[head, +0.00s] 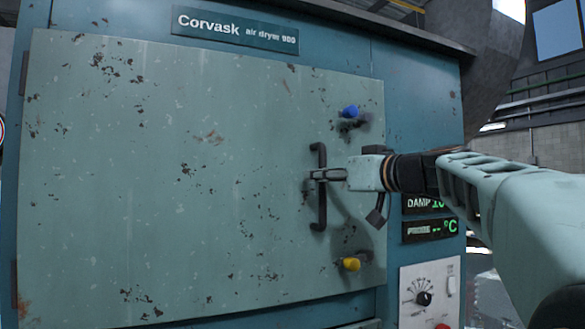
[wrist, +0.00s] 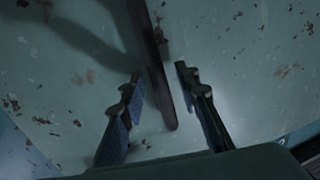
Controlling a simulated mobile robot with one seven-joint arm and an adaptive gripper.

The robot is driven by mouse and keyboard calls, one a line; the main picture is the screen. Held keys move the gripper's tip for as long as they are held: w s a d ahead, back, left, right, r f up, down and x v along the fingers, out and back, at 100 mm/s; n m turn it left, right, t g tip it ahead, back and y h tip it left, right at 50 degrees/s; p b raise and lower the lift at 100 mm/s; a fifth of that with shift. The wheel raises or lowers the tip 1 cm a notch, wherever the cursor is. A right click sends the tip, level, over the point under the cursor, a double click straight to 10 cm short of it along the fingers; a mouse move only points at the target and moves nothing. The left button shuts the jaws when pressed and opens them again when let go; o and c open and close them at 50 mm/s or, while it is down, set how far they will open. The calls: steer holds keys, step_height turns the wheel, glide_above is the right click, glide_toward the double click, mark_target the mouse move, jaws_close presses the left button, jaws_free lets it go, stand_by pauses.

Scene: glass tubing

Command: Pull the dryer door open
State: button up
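The dryer door (head: 130,180) is a large, pale green, rust-spotted panel lying flat against the blue-green dryer (head: 415,90) and looks shut. Its dark vertical bar handle (head: 318,212) is near the door's right edge. My gripper (head: 325,174) reaches in from the right, with its fingers at about the middle of the handle. In the wrist view the handle (wrist: 154,75) runs between the two fingers of my gripper (wrist: 158,82), with a visible gap on each side. The fingers are open and hold nothing.
A blue knob (head: 350,111) is on the door above the handle and a yellow knob (head: 350,264) below it. Right of the door are digital displays (head: 428,229) and a white dial panel (head: 428,292). Hinges show at the door's left edge.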

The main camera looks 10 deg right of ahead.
stand_by(0.3)
jaws_close()
stand_by(0.5)
